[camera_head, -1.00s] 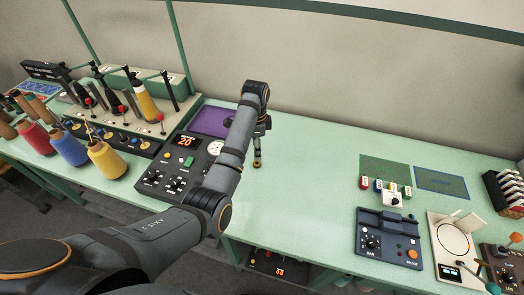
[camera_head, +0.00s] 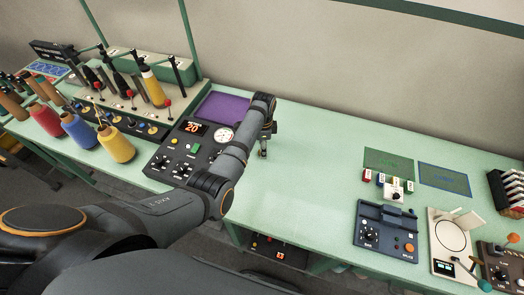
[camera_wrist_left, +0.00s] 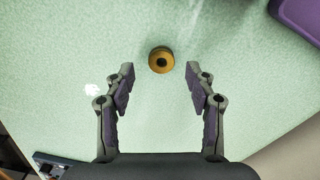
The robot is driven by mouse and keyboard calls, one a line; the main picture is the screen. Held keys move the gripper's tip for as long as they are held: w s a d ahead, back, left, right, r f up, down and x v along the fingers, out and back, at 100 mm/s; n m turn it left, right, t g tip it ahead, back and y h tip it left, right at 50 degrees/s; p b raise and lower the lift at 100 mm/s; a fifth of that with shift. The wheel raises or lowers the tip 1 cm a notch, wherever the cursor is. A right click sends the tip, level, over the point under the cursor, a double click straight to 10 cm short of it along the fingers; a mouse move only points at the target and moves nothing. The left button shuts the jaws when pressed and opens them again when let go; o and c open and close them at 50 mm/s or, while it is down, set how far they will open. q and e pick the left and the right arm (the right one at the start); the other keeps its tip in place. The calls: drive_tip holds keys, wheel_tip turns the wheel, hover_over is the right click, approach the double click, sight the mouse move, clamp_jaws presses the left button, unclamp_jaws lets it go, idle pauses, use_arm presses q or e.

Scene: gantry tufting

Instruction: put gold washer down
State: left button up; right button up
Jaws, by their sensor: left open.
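The gold washer (camera_wrist_left: 161,60) shows in the left wrist view as a small, thick gold ring with a dark centre. It appears to lie on the pale green table top, just beyond the fingertips and between their lines. My left gripper (camera_wrist_left: 160,76) is open, with clear gaps between both fingers and the washer. In the head view my left gripper (camera_head: 263,151) points down over the table, right of the purple pad (camera_head: 222,108). I cannot make out the washer in the head view. My right gripper is not in view.
A control box (camera_head: 187,150) with a dial and red display stands left of the gripper. Yarn cones, including a yellow one (camera_head: 117,146), stand farther left. A blue device (camera_head: 386,231) and a white device (camera_head: 450,235) stand at the right. The table between is clear.

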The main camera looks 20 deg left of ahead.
use_arm(q)
drive_tip(key=shift+f, duration=0.6)
drive_tip(key=shift+w+f, duration=0.1)
drive_tip(key=shift+f, duration=0.35)
drive_tip(key=shift+r, duration=0.1)
clamp_jaws()
drive_tip(key=shift+r, duration=0.1)
